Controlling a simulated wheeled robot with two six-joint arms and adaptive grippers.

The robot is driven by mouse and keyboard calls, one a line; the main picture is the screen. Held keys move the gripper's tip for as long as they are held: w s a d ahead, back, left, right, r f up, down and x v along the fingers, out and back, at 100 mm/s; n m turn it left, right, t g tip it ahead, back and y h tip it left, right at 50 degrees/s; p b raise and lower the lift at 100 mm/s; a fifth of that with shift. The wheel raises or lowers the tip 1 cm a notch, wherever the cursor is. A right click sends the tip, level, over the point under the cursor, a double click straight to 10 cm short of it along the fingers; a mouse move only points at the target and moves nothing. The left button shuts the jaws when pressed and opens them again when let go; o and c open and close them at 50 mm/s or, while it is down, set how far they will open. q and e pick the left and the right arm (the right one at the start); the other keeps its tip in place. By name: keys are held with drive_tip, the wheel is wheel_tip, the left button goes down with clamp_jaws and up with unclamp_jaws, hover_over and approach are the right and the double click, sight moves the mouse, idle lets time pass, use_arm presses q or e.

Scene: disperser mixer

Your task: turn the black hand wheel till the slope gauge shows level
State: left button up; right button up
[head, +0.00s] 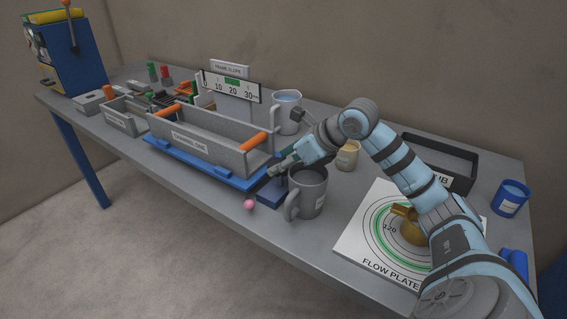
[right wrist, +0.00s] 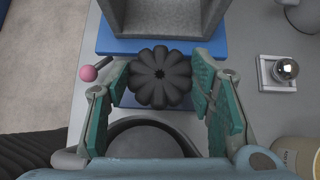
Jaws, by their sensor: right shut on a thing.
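The black hand wheel (right wrist: 159,75) is a lobed knob at the end of the blue base, seen from above in the right wrist view. My right gripper (right wrist: 160,84) has one finger on each side of the wheel and is shut on it. In the head view the right gripper (head: 284,164) reaches in from the right and hides the wheel. My left gripper is not in view.
A grey mug (head: 309,192) stands close beside the right gripper. A grey tray (head: 197,147) with orange handles sits on the blue base (head: 185,160). A pink ball (head: 249,204) is near the table's front edge. A flow plate (head: 362,256) lies to the right.

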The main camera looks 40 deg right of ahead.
drive_tip(key=o, duration=1.2)
drive_tip(key=shift+c, duration=0.2)
drive_tip(key=shift+r, duration=0.1)
wheel_tip(320, 180, up, 10)
